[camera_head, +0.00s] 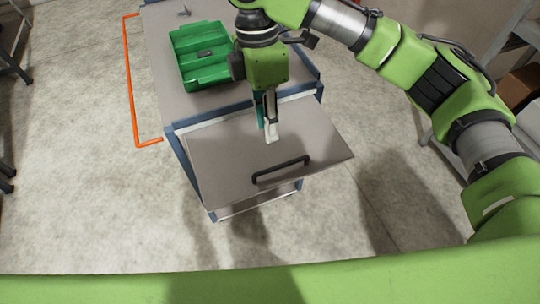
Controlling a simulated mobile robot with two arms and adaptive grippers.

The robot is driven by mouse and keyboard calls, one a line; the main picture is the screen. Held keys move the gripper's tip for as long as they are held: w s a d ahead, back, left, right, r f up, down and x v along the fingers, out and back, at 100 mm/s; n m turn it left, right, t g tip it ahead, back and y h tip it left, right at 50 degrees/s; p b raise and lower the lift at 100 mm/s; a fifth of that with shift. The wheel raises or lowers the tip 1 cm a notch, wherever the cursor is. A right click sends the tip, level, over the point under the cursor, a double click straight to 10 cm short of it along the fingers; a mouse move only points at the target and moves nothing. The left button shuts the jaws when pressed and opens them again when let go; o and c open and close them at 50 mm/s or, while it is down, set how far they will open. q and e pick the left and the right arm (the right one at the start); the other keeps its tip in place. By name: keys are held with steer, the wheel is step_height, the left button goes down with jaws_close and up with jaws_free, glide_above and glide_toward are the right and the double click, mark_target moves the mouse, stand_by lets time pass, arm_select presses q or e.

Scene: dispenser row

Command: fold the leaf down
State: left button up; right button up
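The leaf (225,165) is a flat grey panel with a black bar handle (281,170), on the near side of a blue-framed cart. It slopes out from the cart top's near edge, its right corner reaching past the frame. My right gripper (268,132) points down over the leaf's upper middle, behind the handle and clear of it. Its fingers look close together from this angle; whether they are shut, or touch the panel, I cannot tell. My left gripper is not in view.
On the grey cart top (168,60) sits a green tray (203,72) with a small dark item in it. A small grey object (184,12) lies farther back. An orange bar (131,90) runs along the cart's left. The concrete floor (80,200) at left is clear.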

mark_target(271, 168)
steer(key=f, duration=0.4)
steer(key=s+f+p, duration=0.1)
steer(key=f, duration=0.2)
steer(key=s+f, duration=0.1)
steer(key=f, duration=0.3)
steer(key=shift+d+f, duration=0.3)
steer(key=shift+f, duration=0.05)
jaws_close()
